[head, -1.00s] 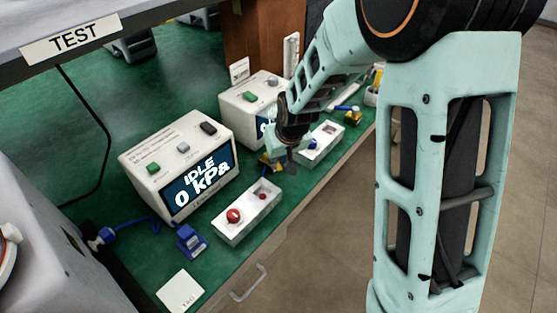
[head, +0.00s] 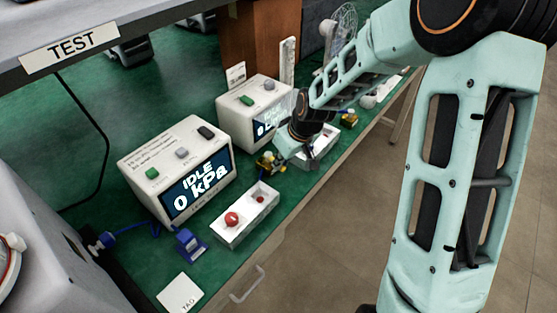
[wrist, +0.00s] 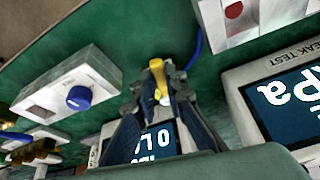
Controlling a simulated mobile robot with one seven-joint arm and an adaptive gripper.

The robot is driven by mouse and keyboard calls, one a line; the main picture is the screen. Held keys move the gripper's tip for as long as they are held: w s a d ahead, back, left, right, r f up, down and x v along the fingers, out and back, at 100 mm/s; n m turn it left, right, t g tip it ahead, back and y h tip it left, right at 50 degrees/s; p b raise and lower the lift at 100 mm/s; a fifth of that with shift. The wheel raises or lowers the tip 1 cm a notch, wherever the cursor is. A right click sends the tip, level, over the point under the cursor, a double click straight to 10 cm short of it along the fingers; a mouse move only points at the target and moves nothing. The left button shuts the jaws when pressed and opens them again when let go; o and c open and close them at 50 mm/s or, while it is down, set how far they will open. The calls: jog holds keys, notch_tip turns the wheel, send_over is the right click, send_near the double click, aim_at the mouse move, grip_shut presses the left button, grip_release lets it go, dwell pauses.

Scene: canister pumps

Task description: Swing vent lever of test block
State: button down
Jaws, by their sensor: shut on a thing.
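A small yellow part that looks like the vent lever (wrist: 157,68) stands between my gripper's fingertips in the wrist view. My gripper (wrist: 160,90) is shut on it, with a dark finger on each side. In the head view my gripper (head: 276,160) is low over the bench, at a small brass-yellow and blue fitting (head: 266,160) that looks like the test block. My fingers hide much of the block, so the lever's exact angle is hard to tell.
A gauge box (head: 180,170) reads "IDLE 0 kPa"; a second gauge box (head: 240,112) stands behind. A white box with a red knob (head: 232,220) is nearer, and one with a blue knob (wrist: 78,97) is beside my gripper. A blue fitting (head: 190,245) and tag card (head: 180,294) lie in front.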

jog(key=n+p, duration=0.1)
jog(key=w+d+n+y+p, duration=0.1)
jog(key=n, duration=0.1)
jog(key=shift+w+d+r+g, duration=0.1)
jog(key=shift+w+r+g, duration=0.05)
jog(key=shift+g, duration=0.25)
jog(key=shift+w+d+n+g+p, duration=0.25)
jog(key=shift+w+n+g+p, duration=0.15)
jog(key=shift+n, duration=0.6)
jog(key=shift+w+d+n+g+p, duration=0.25)
jog(key=shift+w+n+p, duration=0.25)
jog(key=shift+n, duration=0.5)
jog(key=c, duration=2)
grip_release()
jog(key=shift+o, duration=0.2)
jog(key=shift+a, duration=0.1)
jog(key=v, duration=1.1)
jog(key=shift+d+r, duration=0.25)
jog(key=shift+d, duration=0.2)
